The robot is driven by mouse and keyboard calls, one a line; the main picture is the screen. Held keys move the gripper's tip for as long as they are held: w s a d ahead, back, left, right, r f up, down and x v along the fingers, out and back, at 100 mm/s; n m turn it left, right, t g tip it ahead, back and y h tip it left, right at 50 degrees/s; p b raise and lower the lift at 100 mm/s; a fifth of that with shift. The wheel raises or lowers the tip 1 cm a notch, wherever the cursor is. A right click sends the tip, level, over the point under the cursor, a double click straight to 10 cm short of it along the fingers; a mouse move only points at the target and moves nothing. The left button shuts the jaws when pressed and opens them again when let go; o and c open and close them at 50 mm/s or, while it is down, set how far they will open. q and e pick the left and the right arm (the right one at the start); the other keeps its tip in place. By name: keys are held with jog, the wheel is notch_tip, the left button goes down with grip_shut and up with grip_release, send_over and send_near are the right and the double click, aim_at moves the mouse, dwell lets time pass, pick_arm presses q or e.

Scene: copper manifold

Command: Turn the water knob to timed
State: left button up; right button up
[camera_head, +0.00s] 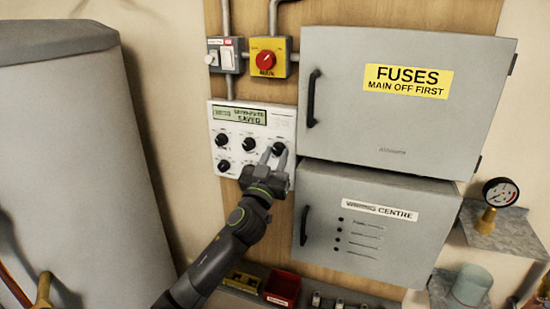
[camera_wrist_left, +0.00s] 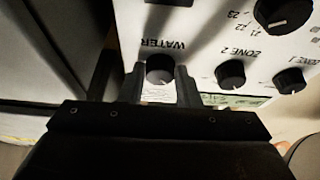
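The white control panel (camera_head: 229,170) has several black knobs and a small display (camera_head: 239,115) whose lower line reads SAVED. The water knob (camera_wrist_left: 160,70) is black and round, below its upside-down WATER label in the left wrist view. It is the upper right knob (camera_head: 279,148) in the head view. My left gripper (camera_head: 274,158) is at the panel, its fingers (camera_wrist_left: 160,88) on either side of this knob. The fingers stand apart, with what look like narrow gaps beside the knob; contact is not clear. The knob's setting is hard to read. My right gripper is not in view.
A yellow switch with a red knob (camera_head: 265,61) is above the panel. A big grey tank (camera_head: 80,170) fills the left. A red bin (camera_head: 282,288) is below.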

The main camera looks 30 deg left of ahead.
pick_arm(q)
jog(key=shift+c, duration=1)
jog(key=shift+a+m, duration=0.1)
jog(key=shift+m, duration=0.3)
jog(key=shift+m+h, duration=0.6)
jog(key=shift+m, duration=0.3)
jog(key=m+h+p, duration=0.1)
jog(key=m+p, duration=0.1)
jog(key=m, duration=0.1)
jog(key=shift+a+r+m+h, duration=0.15)
jog(key=shift+m+h, duration=0.15)
jog(key=shift+h, duration=0.1)
jog(key=m+h+p, duration=0.1)
jog(key=m+p, duration=0.1)
jog(key=m+h+p, duration=0.1)
jog(key=m+p, duration=0.1)
jog(key=shift+a+r+m+g, duration=0.15)
jog(key=shift+m+g, duration=0.15)
jog(key=shift+m, duration=0.1)
jog(key=shift+s+m+h+p, duration=0.1)
jog(key=shift+m+h+p, duration=0.5)
jog(key=shift+m+p, duration=0.3)
jog(key=shift+f, duration=0.2)
